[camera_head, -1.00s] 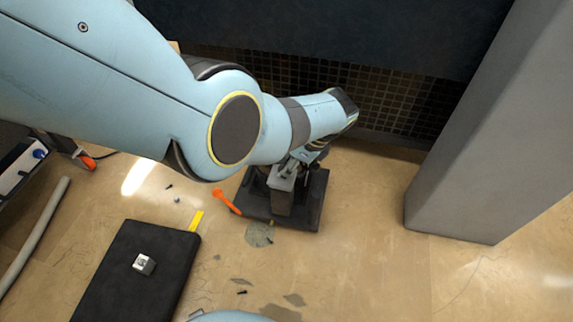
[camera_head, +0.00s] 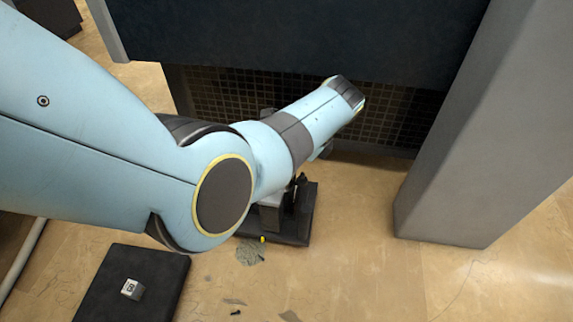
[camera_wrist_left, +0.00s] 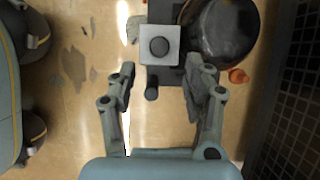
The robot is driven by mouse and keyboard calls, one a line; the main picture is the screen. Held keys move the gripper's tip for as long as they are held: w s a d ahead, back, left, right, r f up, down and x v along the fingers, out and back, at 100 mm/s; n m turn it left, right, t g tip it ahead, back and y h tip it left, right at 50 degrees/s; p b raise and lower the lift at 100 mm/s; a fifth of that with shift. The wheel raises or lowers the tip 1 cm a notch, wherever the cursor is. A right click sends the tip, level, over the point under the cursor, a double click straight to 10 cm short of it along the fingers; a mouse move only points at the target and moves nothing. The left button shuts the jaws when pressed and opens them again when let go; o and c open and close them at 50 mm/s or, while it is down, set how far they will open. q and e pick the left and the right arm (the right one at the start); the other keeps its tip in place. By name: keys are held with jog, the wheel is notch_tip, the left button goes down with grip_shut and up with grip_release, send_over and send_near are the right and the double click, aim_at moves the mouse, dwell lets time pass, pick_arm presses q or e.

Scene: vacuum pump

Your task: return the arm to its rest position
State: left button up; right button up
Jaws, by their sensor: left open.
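My left arm (camera_head: 95,125) comes in from the left of the head view and crosses above the vacuum pump. The pump stands on a dark base (camera_head: 298,228) on the floor, partly hidden behind my arm. My left gripper is hidden in the head view. My right gripper is not in view.
A black mat (camera_head: 165,270) with a small metal cube (camera_head: 132,289) lies at lower left. A grey pillar (camera_head: 450,170) stands at right, and a dark panel (camera_head: 290,35) behind. An orange object (camera_wrist_left: 237,76) lies near the pump. Floor in front of the pillar is clear.

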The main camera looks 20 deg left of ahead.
pick_arm(q)
jog(key=shift+d+r, duration=0.15)
jog(key=shift+r, duration=0.2)
